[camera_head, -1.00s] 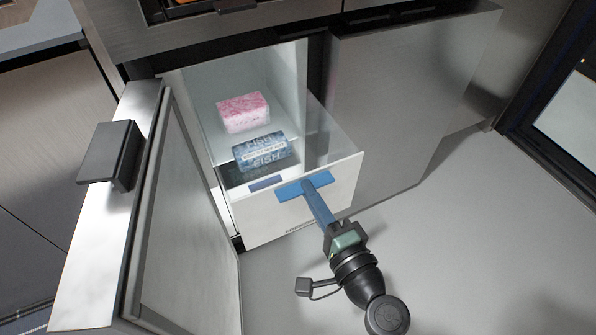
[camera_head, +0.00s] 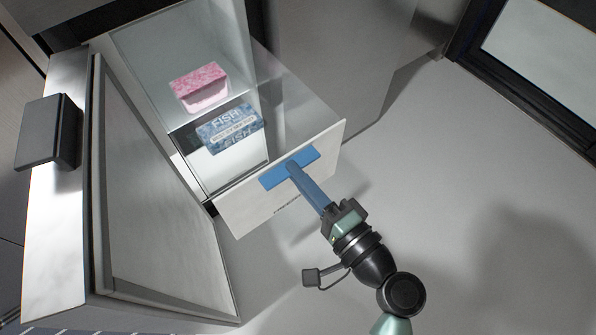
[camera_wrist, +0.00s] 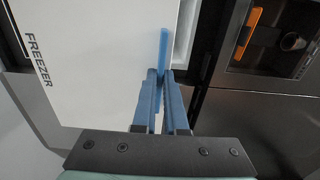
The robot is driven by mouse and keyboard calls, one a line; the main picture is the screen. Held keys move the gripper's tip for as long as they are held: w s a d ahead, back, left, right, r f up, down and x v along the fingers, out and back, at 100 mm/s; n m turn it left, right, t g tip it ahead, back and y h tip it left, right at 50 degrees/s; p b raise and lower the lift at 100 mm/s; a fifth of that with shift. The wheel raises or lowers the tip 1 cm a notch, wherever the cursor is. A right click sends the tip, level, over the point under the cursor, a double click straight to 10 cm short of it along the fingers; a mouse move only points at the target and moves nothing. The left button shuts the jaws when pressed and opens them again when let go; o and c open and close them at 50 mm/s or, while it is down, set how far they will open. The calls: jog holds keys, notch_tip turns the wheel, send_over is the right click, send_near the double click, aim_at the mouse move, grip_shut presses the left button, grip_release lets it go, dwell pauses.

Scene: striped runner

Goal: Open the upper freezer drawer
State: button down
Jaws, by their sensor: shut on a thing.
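The upper freezer drawer (camera_head: 240,206) is pulled out from the cabinet, with a white front and clear sides. Its front, lettered FREEZER, also shows in the wrist view (camera_wrist: 95,60). A blue handle (camera_head: 275,178) sits at the top edge of the front; in the wrist view the handle (camera_wrist: 160,48) stands between my fingertips. My gripper (camera_head: 293,167) is shut on this handle. A pink and white box (camera_head: 200,88) and a blue FISH box (camera_head: 230,127) lie inside the drawer.
The freezer door (camera_head: 150,190) stands open on the left, with a dark handle (camera_head: 48,132) on its outer side. The grey floor (camera_head: 450,190) on the right is clear. A dark-framed glass panel (camera_head: 550,60) stands at the upper right.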

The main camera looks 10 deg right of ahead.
jog(key=c, duration=1)
grip_release()
jog(key=shift+o, duration=0.2)
jog(key=p+v, duration=0.2)
jog(key=v, duration=1.1)
jog(key=shift+w+a, duration=0.1)
jog(key=shift+w, duration=0.05)
